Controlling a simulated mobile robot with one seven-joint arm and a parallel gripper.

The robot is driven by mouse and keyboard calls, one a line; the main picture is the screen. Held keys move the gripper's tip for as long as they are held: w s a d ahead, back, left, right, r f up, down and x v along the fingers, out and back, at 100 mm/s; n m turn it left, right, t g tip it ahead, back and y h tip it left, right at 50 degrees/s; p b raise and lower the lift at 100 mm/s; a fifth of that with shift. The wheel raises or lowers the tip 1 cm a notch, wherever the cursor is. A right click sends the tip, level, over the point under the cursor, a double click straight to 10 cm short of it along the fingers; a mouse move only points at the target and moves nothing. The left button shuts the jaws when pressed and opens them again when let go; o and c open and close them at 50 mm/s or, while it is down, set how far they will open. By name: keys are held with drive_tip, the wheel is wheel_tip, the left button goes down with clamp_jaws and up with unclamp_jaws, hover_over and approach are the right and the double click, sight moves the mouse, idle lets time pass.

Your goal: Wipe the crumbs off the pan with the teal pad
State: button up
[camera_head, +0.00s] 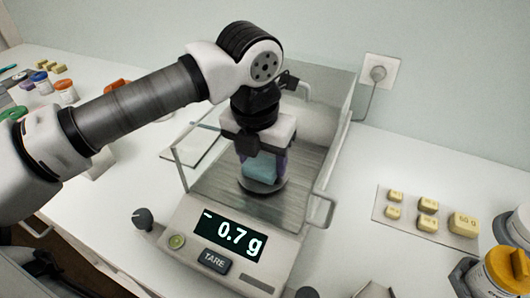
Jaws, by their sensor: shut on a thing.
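A digital scale with glass draft walls stands in the middle of the head view; its display (229,238) reads -0.7 g. Its round dark pan (281,189) lies inside the glass walls, largely hidden under my gripper. My gripper (261,166) points down into the enclosure and is shut on the teal pad (262,168). The pad is right over the pan and looks to be touching it, though I cannot be sure of the contact. No crumbs can be made out on the visible part of the pan.
Glass walls with handles (325,208) surround the pan closely. A card with several yellow weights (427,222) lies to the right, near jars (500,270). A wall socket (377,73) with a cable is behind. Small jars (65,91) stand at the far left.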

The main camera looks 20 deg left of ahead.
sight(253, 172)
drive_tip(key=shift+s+f+b, duration=0.1)
drive_tip(key=shift+s+b, duration=0.5)
drive_tip(key=shift+s, duration=1.05)
drive_tip(key=shift+f, duration=0.1)
drive_tip(key=shift+b, duration=0.4)
drive_tip(key=shift+w+b, duration=0.4)
drive_tip(key=shift+w, duration=0.65)
drive_tip(key=shift+w+d+b, duration=0.1)
drive_tip(key=shift+w+b, duration=0.6)
drive_tip(key=shift+w, duration=1.85)
drive_tip(key=shift+s, duration=0.15)
